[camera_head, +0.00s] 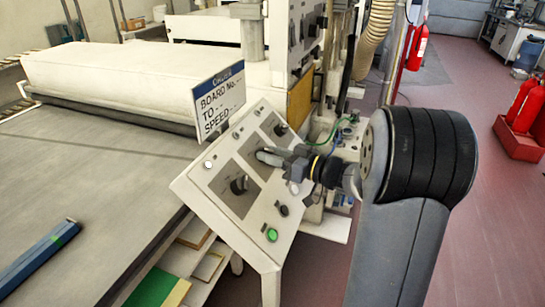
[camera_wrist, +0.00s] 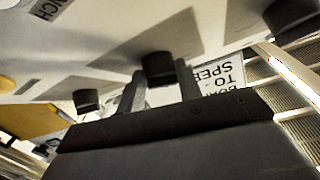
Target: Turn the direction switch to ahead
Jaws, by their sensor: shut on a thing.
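A sloped cream control panel (camera_head: 210,180) carries a row of three black rotary knobs on grey plates. My gripper (camera_head: 270,156) is at the middle knob and largely hides it in the head view. In the wrist view the middle knob (camera_wrist: 158,67) sits between my two fingers (camera_wrist: 160,88), which are shut on it. It appears to be the direction switch, but I cannot read its label or its setting. The lower-left knob (camera_head: 240,184) and the upper-right knob (camera_head: 280,129) are free of the gripper.
An order sign (camera_head: 219,100) stands on the panel's upper edge, close to my gripper. Push buttons, one of them green (camera_head: 272,235), line the lower edge. A wide belt (camera_head: 90,190) lies left, with a blue bar (camera_head: 38,257) on it. Red extinguishers (camera_head: 525,105) stand far right.

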